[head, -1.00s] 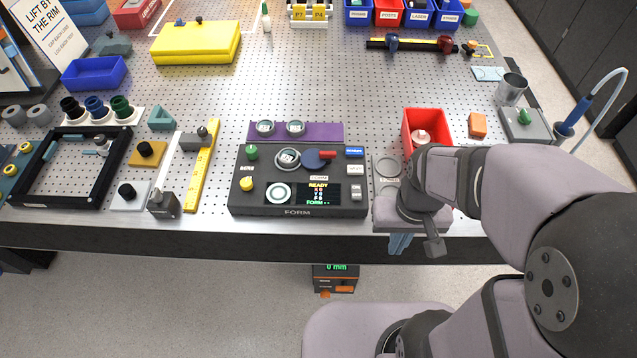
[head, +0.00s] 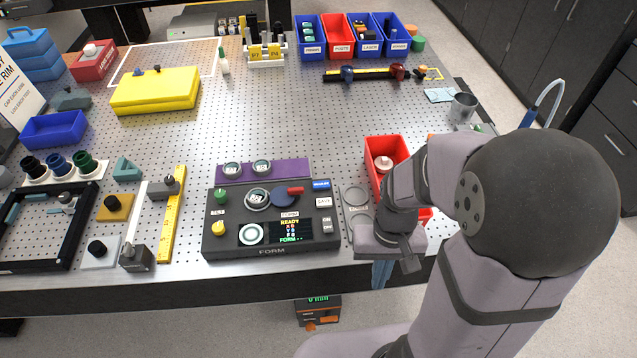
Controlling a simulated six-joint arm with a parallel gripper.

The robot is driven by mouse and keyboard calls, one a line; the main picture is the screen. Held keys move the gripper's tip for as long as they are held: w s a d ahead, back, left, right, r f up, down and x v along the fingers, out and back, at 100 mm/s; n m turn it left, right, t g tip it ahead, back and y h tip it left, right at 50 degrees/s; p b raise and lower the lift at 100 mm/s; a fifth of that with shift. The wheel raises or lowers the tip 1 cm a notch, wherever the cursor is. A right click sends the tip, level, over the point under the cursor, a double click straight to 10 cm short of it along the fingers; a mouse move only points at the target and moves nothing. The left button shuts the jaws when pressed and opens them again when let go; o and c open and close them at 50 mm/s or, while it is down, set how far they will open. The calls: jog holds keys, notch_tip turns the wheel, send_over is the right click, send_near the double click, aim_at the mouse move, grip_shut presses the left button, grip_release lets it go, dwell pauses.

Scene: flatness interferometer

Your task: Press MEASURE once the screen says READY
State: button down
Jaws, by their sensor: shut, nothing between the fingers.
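The dark interferometer console (head: 225,243), marked FORM on its front, stands near the table's front edge. Its small screen (head: 290,230) shows READY in yellow, with coloured lines below. A blue key (head: 321,185) and a white key (head: 323,202) sit at its right side; their lettering is too small to read surely, so I cannot tell which is MEASURE. A round lens-like piece (head: 257,198) and a dark blue disc with a red handle (head: 284,197) are on top. My gripper (head: 381,274) is shut and empty, right of the console, pointing down by the table's front edge, touching no key.
A purple strip with two round pieces (head: 262,171) lies behind the console. A grey plate with round recesses (head: 356,196) and a red bin (head: 376,147) are at its right, close to my arm. A yellow ruler (head: 172,225) and black frame (head: 22,267) lie left.

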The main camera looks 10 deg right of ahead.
aim_at(325, 187)
jog(key=w+a+m+t+y, duration=0.1)
jog(key=w+a+m, duration=0.1)
jog(key=w, duration=0.2)
jog(key=w+a+r+m+t+y, duration=0.1)
jog(key=w+a+m, duration=0.1)
jog(key=w, duration=0.3)
jog(key=w+a+m+y+p, duration=0.1)
jog(key=w+a+m+y, duration=0.1)
jog(key=w, duration=0.3)
jog(key=shift+r+m+t, duration=0.25)
jog(key=shift+m+t, duration=0.15)
jog(key=shift+m, duration=0.4)
jog(key=w+r+m, duration=0.1)
jog(key=w, duration=0.1)
jog(key=w+a+m+t, duration=0.1)
jog(key=w, duration=0.1)
jog(key=w+r+m+t+y, duration=0.1)
jog(key=w, duration=0.1)
jog(key=shift+w+a+r, duration=0.15)
jog(key=shift+w+r, duration=0.15)
jog(key=shift+r, duration=0.05)
jog(key=w+r+m+t, duration=0.3)
jog(key=w+r+m, duration=0.2)
jog(key=w+m, duration=0.1)
jog(key=shift+w+a+r+m+t+y, duration=0.2)
jog(key=shift+w+r+m+t+y, duration=0.15)
jog(key=shift+w, duration=0.55)
jog(key=shift+f, duration=0.1)
jog(key=shift+f, duration=0.2)
